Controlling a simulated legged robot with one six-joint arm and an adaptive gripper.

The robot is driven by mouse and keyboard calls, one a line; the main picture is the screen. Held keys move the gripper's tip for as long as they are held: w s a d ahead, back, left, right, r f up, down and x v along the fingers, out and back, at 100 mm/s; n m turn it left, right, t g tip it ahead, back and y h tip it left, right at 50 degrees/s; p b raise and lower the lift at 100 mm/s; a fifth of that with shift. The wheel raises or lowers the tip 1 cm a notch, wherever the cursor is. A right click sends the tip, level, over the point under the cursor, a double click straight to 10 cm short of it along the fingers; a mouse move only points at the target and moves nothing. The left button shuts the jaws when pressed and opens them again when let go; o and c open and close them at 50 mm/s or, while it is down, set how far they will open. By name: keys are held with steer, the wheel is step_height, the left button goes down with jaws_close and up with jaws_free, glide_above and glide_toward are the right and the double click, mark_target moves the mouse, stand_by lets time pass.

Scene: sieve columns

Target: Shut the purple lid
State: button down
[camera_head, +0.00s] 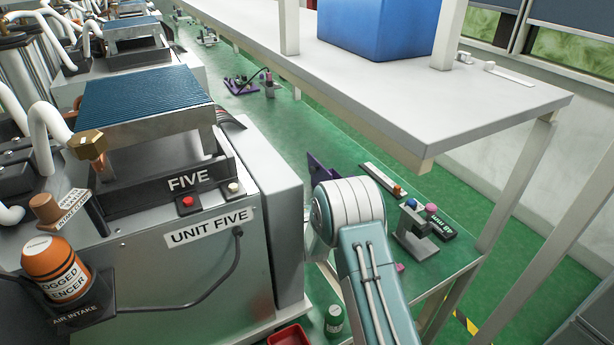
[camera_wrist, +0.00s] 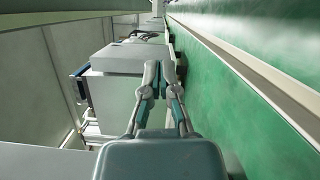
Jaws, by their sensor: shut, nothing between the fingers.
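In the head view a dark purple angled piece (camera_head: 322,174) stands on the green bench top, just left of my arm, which hides part of it. I cannot tell for sure that it is the lid. A smaller purple piece (camera_head: 238,84) lies farther back on the same bench. My gripper (camera_wrist: 159,68) shows in the wrist view with its two fingers close together, shut and empty. No purple lid shows in the wrist view. The head view shows my arm but not the gripper's fingers.
The UNIT FIVE machine (camera_head: 212,232) stands at the left. A white shelf (camera_head: 470,105) with a blue box (camera_head: 375,28) overhangs the bench. A small stand with coloured caps (camera_head: 416,238) is right of my arm. A red tray (camera_head: 289,336) and green bottle (camera_head: 334,322) are at the bottom.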

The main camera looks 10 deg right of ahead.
mark_target(316, 176)
steer(key=w+d, duration=0.4)
steer(key=w, duration=0.6)
steer(key=shift+w+r, duration=0.35)
steer(key=shift+w, duration=0.05)
steer(key=shift+w+d+r+m, duration=0.1)
steer(key=shift+d+r+m, duration=0.1)
steer(key=shift+m, duration=0.1)
